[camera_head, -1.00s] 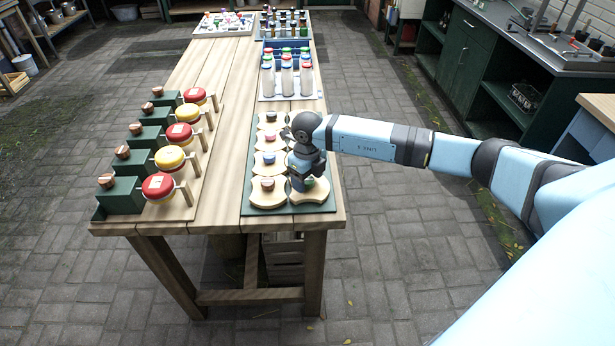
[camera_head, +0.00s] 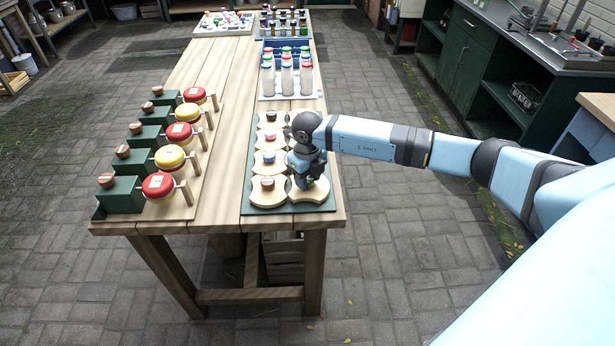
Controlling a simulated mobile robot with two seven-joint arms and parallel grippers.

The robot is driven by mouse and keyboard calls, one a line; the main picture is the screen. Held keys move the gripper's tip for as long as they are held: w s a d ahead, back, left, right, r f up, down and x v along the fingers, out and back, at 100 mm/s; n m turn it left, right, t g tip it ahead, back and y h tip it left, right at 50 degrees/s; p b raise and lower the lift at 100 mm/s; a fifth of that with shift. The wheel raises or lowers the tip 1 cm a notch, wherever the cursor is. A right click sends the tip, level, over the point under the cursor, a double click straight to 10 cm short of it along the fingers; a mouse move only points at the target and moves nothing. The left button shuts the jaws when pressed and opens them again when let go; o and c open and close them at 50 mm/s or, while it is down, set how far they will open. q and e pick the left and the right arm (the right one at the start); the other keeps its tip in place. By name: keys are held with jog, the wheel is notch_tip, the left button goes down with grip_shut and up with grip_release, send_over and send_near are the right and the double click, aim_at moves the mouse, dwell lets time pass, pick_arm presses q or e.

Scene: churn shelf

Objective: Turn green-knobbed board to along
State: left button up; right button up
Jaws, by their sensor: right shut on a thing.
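The green-knobbed board (camera_head: 313,197) is a pale wooden piece with curved edges in the near right corner of a dark green tray (camera_head: 262,208). My right gripper (camera_head: 304,182) comes down on it from above and is shut on its green knob, which is mostly hidden by the fingers. My wrist and gripper cover the far part of the board. Beside it on the left lies a similar board (camera_head: 268,198) with a brown knob. Behind that are boards with blue and pink knobs. My left gripper is out of view.
A row of green blocks (camera_head: 122,196) with red and yellow round lids (camera_head: 158,186) stands on the table's left. White bottles (camera_head: 287,82) stand behind the boards. A strip of bare wood (camera_head: 222,170) lies between the rows.

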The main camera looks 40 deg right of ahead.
jog(key=m, duration=0.4)
jog(key=m+p, duration=0.1)
jog(key=m, duration=0.3)
jog(key=shift+r, duration=0.1)
jog(key=m+p, duration=0.1)
jog(key=m, duration=0.3)
jog(key=m+p, duration=0.1)
jog(key=m, duration=0.3)
jog(key=shift+m+p, duration=0.3)
dwell(0.3)
jog(key=o, duration=0.9)
notch_tip(320, 180, up, 14)
jog(key=shift+f+b, duration=0.15)
jog(key=shift+b, duration=0.5)
